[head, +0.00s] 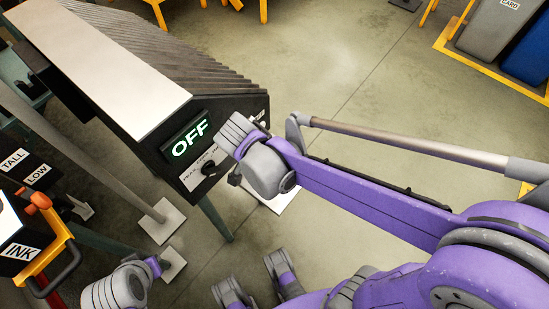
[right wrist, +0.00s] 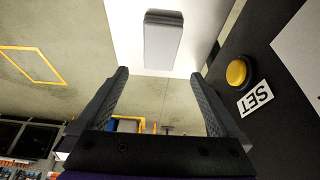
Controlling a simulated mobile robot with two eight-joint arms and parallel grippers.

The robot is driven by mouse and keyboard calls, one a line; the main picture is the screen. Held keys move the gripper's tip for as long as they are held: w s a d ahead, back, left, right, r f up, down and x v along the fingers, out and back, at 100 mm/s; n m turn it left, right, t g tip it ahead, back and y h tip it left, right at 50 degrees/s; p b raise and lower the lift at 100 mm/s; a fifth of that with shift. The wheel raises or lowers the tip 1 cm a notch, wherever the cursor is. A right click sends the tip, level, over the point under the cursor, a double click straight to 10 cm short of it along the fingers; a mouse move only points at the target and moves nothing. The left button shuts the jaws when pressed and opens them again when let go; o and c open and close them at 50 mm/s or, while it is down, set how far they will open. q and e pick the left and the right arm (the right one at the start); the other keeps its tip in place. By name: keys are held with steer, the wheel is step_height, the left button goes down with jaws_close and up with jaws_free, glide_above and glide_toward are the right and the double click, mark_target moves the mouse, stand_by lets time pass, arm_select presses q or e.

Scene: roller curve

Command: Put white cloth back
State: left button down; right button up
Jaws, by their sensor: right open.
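I cannot identify a white cloth for certain. In the head view a flat off-white strip (head: 120,65) covers the near top of the black machine (head: 85,95); I cannot tell whether it is cloth. My right gripper (right wrist: 160,75) is open, with nothing between its fingers. Beyond its fingertips in the right wrist view is a white flat surface (right wrist: 125,22) with a pale grey rounded block (right wrist: 163,42) on it. In the head view my purple right arm reaches to the machine's panel end, and its wrist hides part of that end.
The machine has a lit OFF display (head: 190,139) and a black knob (head: 209,168). A yellow button (right wrist: 237,73) is beside a SET label (right wrist: 255,97). A post foot plate (head: 160,221), bins (head: 492,30) and yellow frames surround open floor (head: 345,75).

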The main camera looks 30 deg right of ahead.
steer(key=s+n+t+y, duration=0.3)
steer(key=s+n+y, duration=0.1)
steer(key=s+n, duration=0.6)
steer(key=n, duration=0.3)
steer(key=shift+s+a+n, duration=0.15)
steer(key=shift+a+n, duration=0.1)
steer(key=shift+n, duration=0.05)
steer(key=shift+a+f, duration=0.1)
